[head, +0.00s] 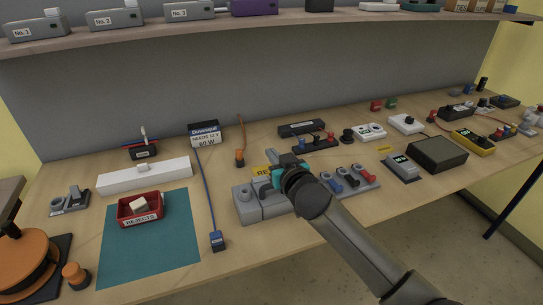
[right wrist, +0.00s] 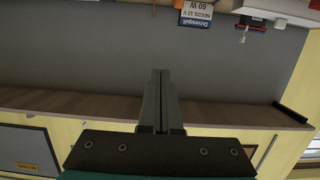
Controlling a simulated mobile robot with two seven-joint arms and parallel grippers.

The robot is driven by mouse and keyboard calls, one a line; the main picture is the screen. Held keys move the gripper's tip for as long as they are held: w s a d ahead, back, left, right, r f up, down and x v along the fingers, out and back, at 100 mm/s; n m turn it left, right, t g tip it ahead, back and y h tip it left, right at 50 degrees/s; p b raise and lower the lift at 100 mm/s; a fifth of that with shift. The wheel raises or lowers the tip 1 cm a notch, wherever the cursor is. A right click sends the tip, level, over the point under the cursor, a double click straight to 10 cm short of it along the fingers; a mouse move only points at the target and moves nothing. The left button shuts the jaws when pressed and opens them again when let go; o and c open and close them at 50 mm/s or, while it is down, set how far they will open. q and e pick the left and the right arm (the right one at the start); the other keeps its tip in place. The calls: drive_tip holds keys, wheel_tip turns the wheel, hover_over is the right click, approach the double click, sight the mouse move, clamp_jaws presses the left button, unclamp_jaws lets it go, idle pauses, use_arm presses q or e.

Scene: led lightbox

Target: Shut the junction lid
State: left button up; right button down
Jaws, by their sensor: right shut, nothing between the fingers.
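My right arm comes in from the lower right in the head view. Its gripper (head: 284,158) is over the middle of the bench, above and just behind a grey block-like unit (head: 262,213). Its fingers are together and empty in the right wrist view (right wrist: 160,75). The grey unit has a round post on its left, and my wrist hides part of its right and back. I cannot tell for sure which part is the junction lid. A long white housing (head: 135,178) with a small raised piece on top lies at the left. My left gripper is not in view.
A red rejects tray (head: 140,218) stands on a teal mat (head: 150,262). A Duvoequil power unit (head: 204,134) with a blue lead stands at the back. A terminal board (head: 360,178) is right of my wrist. A shelf (head: 230,24) runs above the bench.

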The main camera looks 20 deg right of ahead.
drive_tip(key=s+f, duration=0.2)
drive_tip(key=s, duration=0.7)
drive_tip(key=shift+s+d, duration=0.2)
drive_tip(key=shift+s, duration=0.05)
drive_tip(key=s+a+f+n+g, duration=0.1)
drive_tip(key=s+f+g, duration=0.3)
drive_tip(key=s, duration=0.5)
drive_tip(key=s+a+f+g, duration=0.1)
drive_tip(key=s+f+g, duration=0.3)
drive_tip(key=s, duration=0.5)
drive_tip(key=s+a+f+n+g, duration=0.15)
drive_tip(key=s+f+g, duration=0.25)
drive_tip(key=s, duration=0.5)
wheel_tip(320, 180, down, 28)
drive_tip(key=s+g+b, duration=0.2)
drive_tip(key=s+b, duration=0.1)
drive_tip(key=b, duration=0.2)
drive_tip(key=s+d+f+b, duration=0.2)
drive_tip(key=s+f+b, duration=0.1)
drive_tip(key=s+f, duration=1.1)
drive_tip(key=shift+s+d+f+g+h, duration=0.15)
drive_tip(key=shift+d+f+g+h, duration=0.2)
drive_tip(key=shift+f, duration=0.55)
